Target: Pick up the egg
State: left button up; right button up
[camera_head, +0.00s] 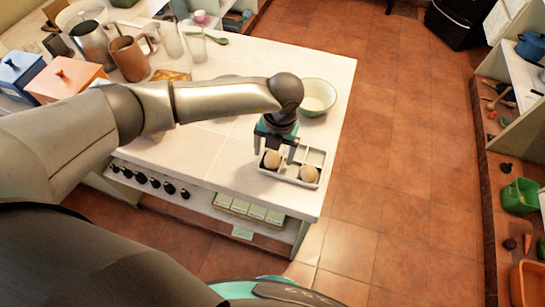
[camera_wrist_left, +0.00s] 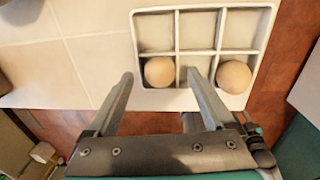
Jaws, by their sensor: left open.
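A white compartment tray (camera_head: 318,156) sits on the counter near its front right corner. One tan egg (camera_head: 272,159) is in the tray's front left compartment and another egg (camera_head: 309,173) is in its front right compartment. In the wrist view the left egg (camera_wrist_left: 159,71) and right egg (camera_wrist_left: 234,77) lie in the near row, and the other visible compartments are empty. My left gripper (camera_head: 274,152) is open and points down over the tray. In the wrist view its fingers (camera_wrist_left: 160,75) appear on either side of the left egg, apart from it. My right gripper is not in view.
A pale green bowl (camera_head: 318,97) stands just behind the gripper. A metal pitcher (camera_head: 93,45), brown mug (camera_head: 129,58), glasses and canisters stand at the back left. The counter's right edge is close to the tray, with tiled floor beyond.

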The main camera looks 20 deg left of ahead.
pick_arm(q)
jog(key=shift+f, duration=0.3)
jog(key=shift+c, duration=0.4)
jog(key=c, duration=0.8)
jog(key=shift+r, duration=0.2)
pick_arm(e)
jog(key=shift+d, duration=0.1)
